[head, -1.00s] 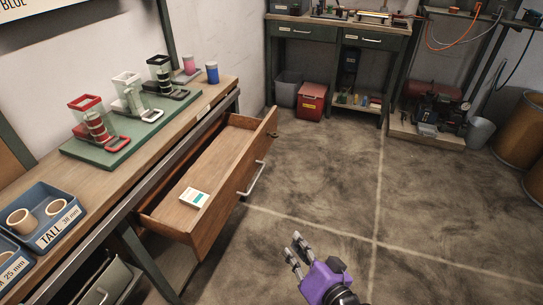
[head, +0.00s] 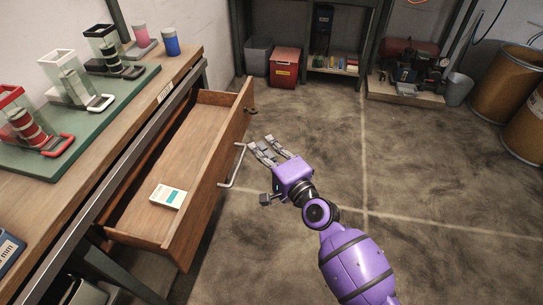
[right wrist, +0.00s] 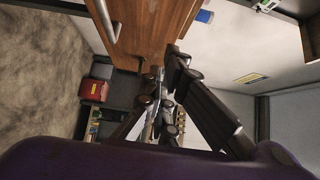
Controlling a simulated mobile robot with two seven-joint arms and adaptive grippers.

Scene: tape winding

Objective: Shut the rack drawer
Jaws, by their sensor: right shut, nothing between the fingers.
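The wooden rack drawer (head: 190,160) stands pulled out from under the bench in the head view. Its front panel faces right and carries a silver bar handle (head: 234,166). A small white and teal box (head: 167,196) lies inside. My right gripper (head: 262,146), purple with grey fingers, is just right of the drawer front, near the far end of the handle. It is shut and empty. The right wrist view shows the drawer front (right wrist: 150,30) and handle (right wrist: 106,20) ahead of the fingers (right wrist: 160,85). I cannot tell whether the fingers touch the panel. My left gripper is not in view.
The bench top (head: 120,130) holds a green board (head: 130,97) with tape holders, and a blue cup (head: 171,42). A red bin (head: 284,66) and grey bin (head: 258,57) stand at the back. The floor (head: 420,190) right of the drawer is clear.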

